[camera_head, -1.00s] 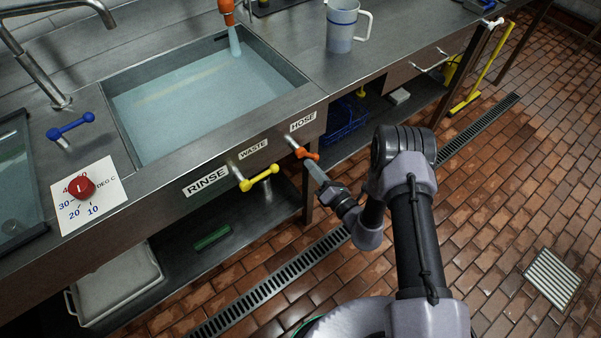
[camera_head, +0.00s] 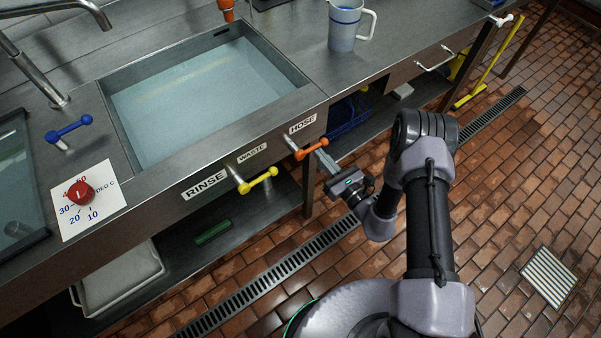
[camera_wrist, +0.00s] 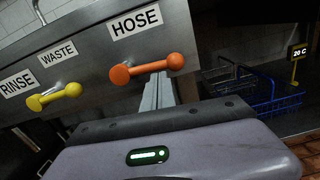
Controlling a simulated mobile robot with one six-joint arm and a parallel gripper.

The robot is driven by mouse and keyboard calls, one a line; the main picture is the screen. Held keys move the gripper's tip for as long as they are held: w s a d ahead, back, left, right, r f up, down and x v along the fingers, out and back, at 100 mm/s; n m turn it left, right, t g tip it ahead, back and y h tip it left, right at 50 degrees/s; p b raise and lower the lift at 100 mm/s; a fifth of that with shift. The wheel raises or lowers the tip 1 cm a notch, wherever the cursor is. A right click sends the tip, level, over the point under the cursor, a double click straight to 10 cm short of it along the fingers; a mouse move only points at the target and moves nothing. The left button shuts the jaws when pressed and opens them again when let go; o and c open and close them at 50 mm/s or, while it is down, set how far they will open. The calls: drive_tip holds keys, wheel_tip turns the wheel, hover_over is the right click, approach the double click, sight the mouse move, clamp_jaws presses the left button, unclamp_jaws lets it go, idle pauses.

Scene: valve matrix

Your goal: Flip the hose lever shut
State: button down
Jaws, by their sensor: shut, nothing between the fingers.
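The orange hose lever (camera_head: 312,149) is on the sink front under the HOSE label (camera_head: 302,123). It lies roughly level along the panel, its right end a little raised; it also shows in the wrist view (camera_wrist: 147,69). My gripper (camera_head: 321,157) is shut and empty, just below the lever's right half. In the wrist view the fingertips (camera_wrist: 158,86) reach up under the lever; I cannot tell whether they touch it.
The yellow waste lever (camera_head: 258,181) is to the left, beside the RINSE and WASTE labels. A blue lever (camera_head: 68,129) and red temperature knob (camera_head: 80,192) are on the counter. A blue basket (camera_head: 347,116) is under the counter. A jug (camera_head: 344,25) stands on top.

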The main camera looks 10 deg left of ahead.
drive_tip(key=shift+w+d+r, duration=0.1)
drive_tip(key=shift+r, duration=0.2)
idle(0.4)
drive_tip(key=shift+f, duration=0.1)
